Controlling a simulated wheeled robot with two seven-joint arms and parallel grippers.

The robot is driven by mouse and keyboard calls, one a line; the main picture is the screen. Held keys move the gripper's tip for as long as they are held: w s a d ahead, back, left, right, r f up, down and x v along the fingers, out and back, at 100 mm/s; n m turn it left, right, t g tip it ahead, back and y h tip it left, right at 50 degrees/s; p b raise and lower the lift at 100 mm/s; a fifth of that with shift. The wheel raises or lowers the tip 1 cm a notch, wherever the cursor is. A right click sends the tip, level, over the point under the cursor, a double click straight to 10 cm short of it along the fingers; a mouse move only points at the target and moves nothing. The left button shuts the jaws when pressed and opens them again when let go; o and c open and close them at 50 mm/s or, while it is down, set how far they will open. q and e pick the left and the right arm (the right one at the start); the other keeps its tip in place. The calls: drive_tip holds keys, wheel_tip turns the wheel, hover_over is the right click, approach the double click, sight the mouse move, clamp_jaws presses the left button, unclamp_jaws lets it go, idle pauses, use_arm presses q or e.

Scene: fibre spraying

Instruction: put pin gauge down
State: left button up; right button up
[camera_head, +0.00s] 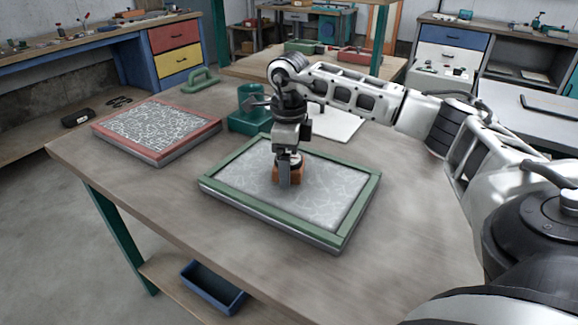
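My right gripper (288,176) comes in from the right and points down over the green-framed panel (226,208). It appears shut on a small orange block, which I take to be the pin gauge (298,174). The block is upright, low at the panel's grey fibre-patterned surface, near its upper middle. The fingers hide part of the block, and I cannot tell whether its underside touches the surface. My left gripper is not in view.
A red-framed panel (160,152) with a denser white fibre pattern lies at the left of the table (130,180). A green device (250,112), a green handle (200,80) and a white sheet (338,124) lie behind. The front of the table is clear.

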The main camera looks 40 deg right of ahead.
wheel_tip(320, 180, up, 11)
drive_tip(key=shift+f, duration=0.15)
idle(0.6)
